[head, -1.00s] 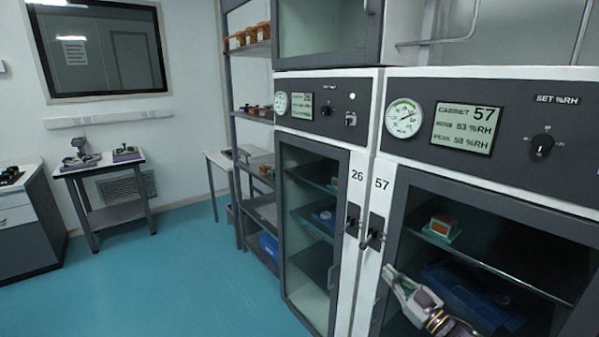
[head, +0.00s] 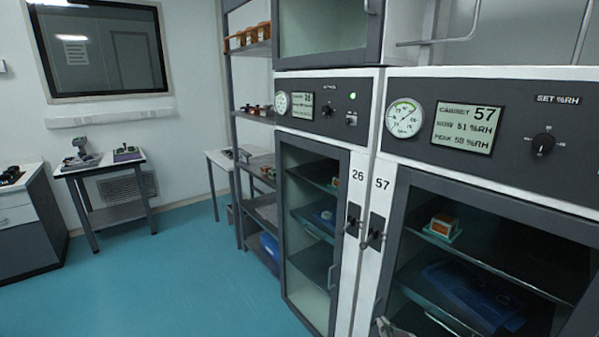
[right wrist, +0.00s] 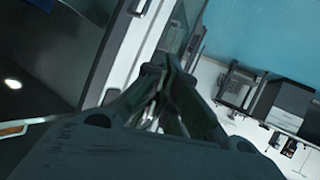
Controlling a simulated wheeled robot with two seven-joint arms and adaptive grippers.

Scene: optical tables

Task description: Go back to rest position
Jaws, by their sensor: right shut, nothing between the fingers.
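My right gripper (head: 385,327) barely shows at the bottom edge of the head view, in front of cabinet 57 (head: 391,220). In the right wrist view, its fingers (right wrist: 165,82) are together with nothing between them. It looks apart from the cabinet door, though the exact gap cannot be told. The rest of the right arm is mostly out of the head view. My left gripper is in neither view.
Cabinet 57's glass door (head: 495,216) looks closed, with a small orange-and-white item (head: 442,225) and a blue tray (head: 470,295) behind it. Cabinet 26 (head: 357,165) stands to its left. A shelf rack (head: 232,150) is beyond. Teal floor (head: 170,280) at the left is clear.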

